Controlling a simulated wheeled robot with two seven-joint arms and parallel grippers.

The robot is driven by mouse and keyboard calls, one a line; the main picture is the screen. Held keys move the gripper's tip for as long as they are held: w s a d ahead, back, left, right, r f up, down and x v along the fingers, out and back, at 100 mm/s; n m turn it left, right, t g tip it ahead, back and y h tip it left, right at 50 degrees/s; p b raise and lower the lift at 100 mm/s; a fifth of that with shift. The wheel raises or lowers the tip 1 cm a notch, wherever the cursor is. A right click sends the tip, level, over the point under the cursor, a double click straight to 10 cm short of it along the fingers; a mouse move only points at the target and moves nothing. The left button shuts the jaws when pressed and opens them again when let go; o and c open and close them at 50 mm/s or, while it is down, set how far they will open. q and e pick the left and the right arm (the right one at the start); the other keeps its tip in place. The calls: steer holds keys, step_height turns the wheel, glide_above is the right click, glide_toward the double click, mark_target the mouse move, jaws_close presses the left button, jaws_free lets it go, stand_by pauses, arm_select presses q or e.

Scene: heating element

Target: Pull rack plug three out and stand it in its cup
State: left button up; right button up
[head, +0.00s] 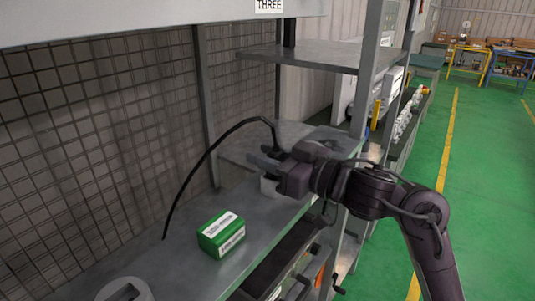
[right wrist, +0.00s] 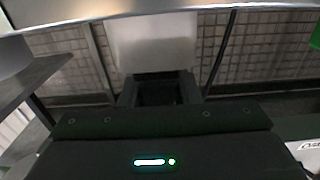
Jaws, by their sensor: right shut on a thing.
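My right gripper (head: 270,163) is above the grey bench at the centre of the head view. It is shut on a dark thing, which seems to be the plug, mostly hidden by the fingers. A black cable (head: 208,155) arches from beside the fingers down left to the bench by the mesh wall. A round grey cup-like thing (head: 125,290) is cut off at the bottom left. My left gripper is not in view.
A green box (head: 221,235) with white labels stands on the bench (head: 180,262). A "THREE" label (head: 268,5) is on the beam above. Shelf posts (head: 366,70) and a shelf (head: 300,55) rise behind my right arm.

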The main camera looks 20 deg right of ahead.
steer(key=shift+f+b, duration=0.5)
steer(key=shift+f, duration=0.3)
steer(key=o, duration=1)
steer(key=shift+o, duration=0.2)
steer(key=b+v, duration=0.2)
steer(key=v, duration=0.5)
steer(key=shift+s+d, duration=0.25)
steer(key=shift+s, duration=0.1)
